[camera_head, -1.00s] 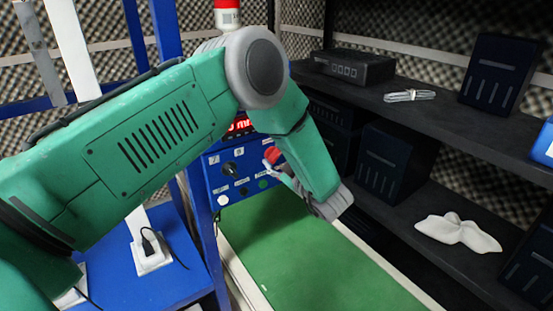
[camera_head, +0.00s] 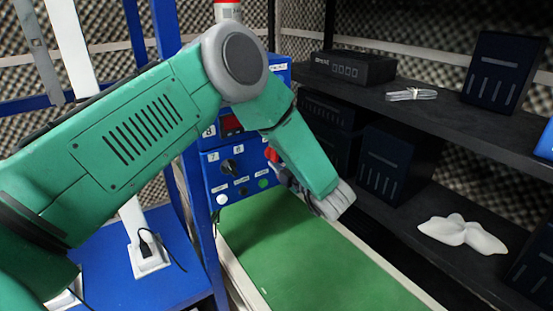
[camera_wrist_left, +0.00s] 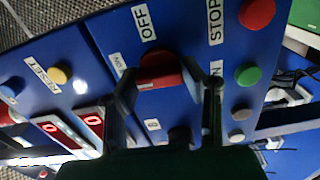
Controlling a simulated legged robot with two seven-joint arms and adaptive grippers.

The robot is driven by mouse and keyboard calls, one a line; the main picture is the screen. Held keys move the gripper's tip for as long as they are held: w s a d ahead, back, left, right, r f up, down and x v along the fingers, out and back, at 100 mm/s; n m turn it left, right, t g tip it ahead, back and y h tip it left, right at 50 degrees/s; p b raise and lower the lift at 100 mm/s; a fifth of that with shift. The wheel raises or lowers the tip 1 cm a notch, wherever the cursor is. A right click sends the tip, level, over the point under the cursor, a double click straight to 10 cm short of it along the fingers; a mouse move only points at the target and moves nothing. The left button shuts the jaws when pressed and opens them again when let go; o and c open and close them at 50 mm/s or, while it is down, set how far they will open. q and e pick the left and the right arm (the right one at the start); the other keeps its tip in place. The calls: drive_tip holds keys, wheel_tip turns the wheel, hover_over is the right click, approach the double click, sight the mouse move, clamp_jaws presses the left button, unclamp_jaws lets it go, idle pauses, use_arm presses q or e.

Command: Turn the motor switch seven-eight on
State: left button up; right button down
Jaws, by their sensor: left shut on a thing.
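A blue control panel (camera_head: 216,176) stands at the end of a green-topped belt. In the head view it carries a black rotary knob (camera_head: 229,167) with number labels 7 and 8 beside it. My left gripper (camera_head: 280,171) is at the panel's right side, by a red part (camera_head: 271,154). In the left wrist view my left gripper (camera_wrist_left: 164,95) has its two fingers around a red switch handle (camera_wrist_left: 160,70), shut on it. An OFF label (camera_wrist_left: 143,22) sits above it; smaller labels beside it are hard to read. My right gripper is not in view.
Beside the switch are a red STOP button (camera_wrist_left: 257,13), a green button (camera_wrist_left: 249,76) and red displays (camera_wrist_left: 60,130). A dark shelf (camera_head: 465,120) with boxes stands at the right. The green belt (camera_head: 310,255) is clear. A blue table (camera_head: 190,265) is at the left.

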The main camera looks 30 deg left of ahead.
use_arm(q)
drive_tip(key=shift+s+f+n, duration=0.1)
drive_tip(key=shift+f+n, duration=0.2)
idle(0.4)
drive_tip(key=o, duration=1.1)
drive_tip(key=shift+o, duration=0.2)
drive_tip(key=shift+r, duration=0.1)
drive_tip(key=shift+d, duration=0.1)
drive_tip(key=v, duration=1.2)
